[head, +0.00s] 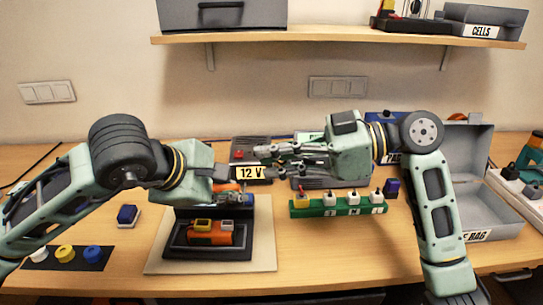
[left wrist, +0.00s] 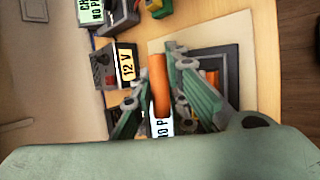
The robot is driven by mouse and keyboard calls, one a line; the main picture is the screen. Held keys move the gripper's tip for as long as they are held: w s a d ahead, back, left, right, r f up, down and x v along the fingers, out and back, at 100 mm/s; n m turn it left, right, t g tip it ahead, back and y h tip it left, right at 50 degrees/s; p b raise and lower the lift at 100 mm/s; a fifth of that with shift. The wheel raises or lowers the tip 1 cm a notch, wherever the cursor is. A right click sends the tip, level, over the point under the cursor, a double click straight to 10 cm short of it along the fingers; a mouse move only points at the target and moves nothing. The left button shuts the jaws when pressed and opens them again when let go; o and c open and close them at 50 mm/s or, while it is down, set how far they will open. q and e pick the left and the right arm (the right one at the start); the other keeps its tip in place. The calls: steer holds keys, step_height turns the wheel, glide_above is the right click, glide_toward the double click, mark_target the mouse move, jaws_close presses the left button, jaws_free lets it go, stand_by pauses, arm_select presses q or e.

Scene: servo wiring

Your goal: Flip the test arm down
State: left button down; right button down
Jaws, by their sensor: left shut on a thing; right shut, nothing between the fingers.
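In the head view, a dark fixture (head: 180,249) on a pale board holds an orange block (head: 208,238) with yellow parts on top. My left gripper (head: 245,198) is over the back of this fixture. In the left wrist view, an orange bar (left wrist: 158,85) stands between the fingers of my left gripper (left wrist: 173,72), which is shut on it. The bar may be the test arm, but the frames do not make this certain. My right gripper (head: 262,152) is shut and empty, in front of the 12 V box (head: 250,172).
A green strip (head: 338,207) with white plugs lies right of the board. An open grey case (head: 477,205) stands at the right. Blue, yellow and white caps (head: 65,253) sit on a dark mat at the left.

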mark_target(236, 187)
arm_select(q)
steer(key=shift+f, duration=0.15)
arm_select(e)
steer(key=x, duration=0.7)
steer(key=shift+a+f, duration=0.1)
arm_select(q)
steer(key=shift+s, duration=0.1)
arm_select(e)
steer(key=shift+s+f+n, duration=0.3)
steer(key=shift+f, duration=0.55)
arm_select(q)
steer(key=c, duration=1.7)
jaws_free()
steer(key=shift+d, duration=0.1)
steer(key=shift+c, duration=0.2)
steer(key=shift+r, duration=0.2)
arm_select(e)
steer(key=shift+r, duration=0.1)
